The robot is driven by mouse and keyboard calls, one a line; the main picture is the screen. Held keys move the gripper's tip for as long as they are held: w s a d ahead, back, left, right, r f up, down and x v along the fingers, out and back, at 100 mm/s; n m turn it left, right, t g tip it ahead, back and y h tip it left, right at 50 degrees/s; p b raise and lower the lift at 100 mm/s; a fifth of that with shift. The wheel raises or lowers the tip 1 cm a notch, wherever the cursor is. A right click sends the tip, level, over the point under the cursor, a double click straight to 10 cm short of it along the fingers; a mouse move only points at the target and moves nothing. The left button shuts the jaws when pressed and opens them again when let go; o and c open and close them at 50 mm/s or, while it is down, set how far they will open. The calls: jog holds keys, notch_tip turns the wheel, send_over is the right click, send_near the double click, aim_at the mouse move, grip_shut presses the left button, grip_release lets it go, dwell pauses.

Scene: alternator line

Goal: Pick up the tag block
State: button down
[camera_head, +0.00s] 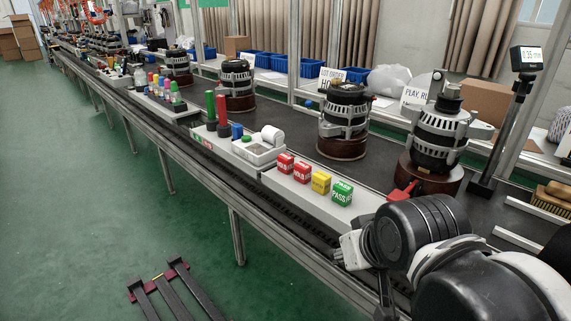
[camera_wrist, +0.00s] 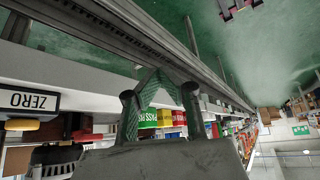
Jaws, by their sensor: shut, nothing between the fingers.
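The tag blocks stand in a row on a light grey ledge along the line's near edge: two red HOLD blocks (camera_head: 285,163) (camera_head: 302,172), a yellow block (camera_head: 321,182) and a green PASS block (camera_head: 342,193). In the wrist view, the green block (camera_wrist: 147,120), the yellow block (camera_wrist: 164,118) and red ones (camera_wrist: 178,118) show upside down, partly behind my fingers. My gripper (camera_wrist: 157,76) is shut and empty, its fingertips together. In the head view my arm is at the lower right, close to the green block and apart from it; the fingers are hard to make out.
Alternators (camera_head: 344,120) (camera_head: 435,140) stand on brown round bases behind the blocks. A red clip-like part (camera_head: 403,193) lies by the nearer base. A tray with a white roll (camera_head: 272,135) and red and green cylinders (camera_head: 221,112) stand left of the blocks. A display post (camera_head: 505,120) rises at right.

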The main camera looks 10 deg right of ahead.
jog(key=c, duration=1.4)
grip_release()
